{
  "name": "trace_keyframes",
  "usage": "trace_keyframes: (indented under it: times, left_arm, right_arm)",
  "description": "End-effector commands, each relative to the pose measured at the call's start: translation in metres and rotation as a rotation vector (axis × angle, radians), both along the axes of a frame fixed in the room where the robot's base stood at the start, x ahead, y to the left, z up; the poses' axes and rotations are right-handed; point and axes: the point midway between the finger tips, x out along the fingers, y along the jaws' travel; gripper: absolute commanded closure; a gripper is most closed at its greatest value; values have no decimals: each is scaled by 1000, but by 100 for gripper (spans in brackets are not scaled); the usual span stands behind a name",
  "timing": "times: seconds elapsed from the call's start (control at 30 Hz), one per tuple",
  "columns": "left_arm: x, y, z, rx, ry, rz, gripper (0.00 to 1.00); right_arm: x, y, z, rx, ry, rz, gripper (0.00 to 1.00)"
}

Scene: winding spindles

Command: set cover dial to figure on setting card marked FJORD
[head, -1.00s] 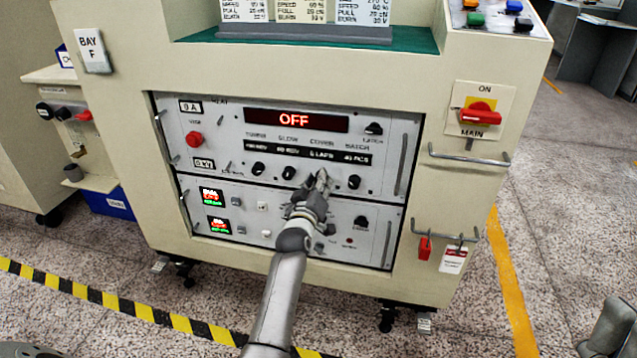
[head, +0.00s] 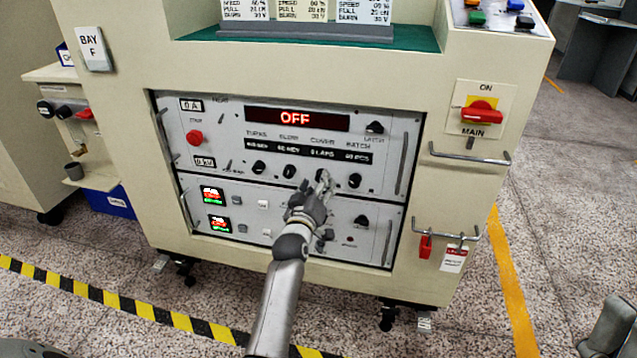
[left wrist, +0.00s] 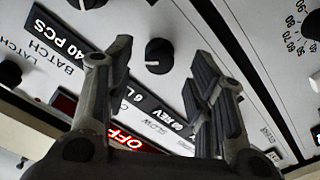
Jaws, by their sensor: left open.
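The cover dial is a black knob (left wrist: 159,55) between the spread fingers in the left wrist view. No finger clearly touches it there. Setting cards (head: 303,10) stand in a grey holder on the machine's top. Their tops are cut off, so I cannot tell which is marked FJORD.
The slow dial (head: 290,171) and batch dial (head: 354,180) sit close on either side. The red display (head: 296,119) reads OFF. A lower panel (head: 290,219) with knobs and switches is beneath. Metal handles (head: 401,163) stick out at the panel edges.

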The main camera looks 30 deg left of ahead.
Motion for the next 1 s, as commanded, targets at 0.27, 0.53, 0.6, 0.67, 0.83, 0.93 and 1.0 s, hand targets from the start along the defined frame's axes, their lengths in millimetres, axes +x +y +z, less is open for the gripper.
trace_keyframes:
  times: [0.27,0.53,0.6,0.67,0.83,0.93,1.0]
  left_arm:
    - [-38,-9,-1,0,1,1,51]
    - [-51,-12,0,0,0,0,51]
    - [-51,-12,0,0,0,0,51]
    - [-51,-12,0,0,0,0,51]
    - [-51,-12,0,0,0,0,51]
    - [-51,-12,0,0,0,0,51]
    - [-52,-12,2,5,-5,0,51]
  right_arm:
    - [0,0,0,0,0,-1,60]
    - [0,0,0,0,0,-1,60]
    - [0,0,0,0,-1,-1,60]
    - [0,0,0,0,-1,-1,60]
    - [0,0,0,0,-1,-1,60]
    - [0,0,0,0,-1,-1,60]
    - [0,0,0,0,0,-1,60]
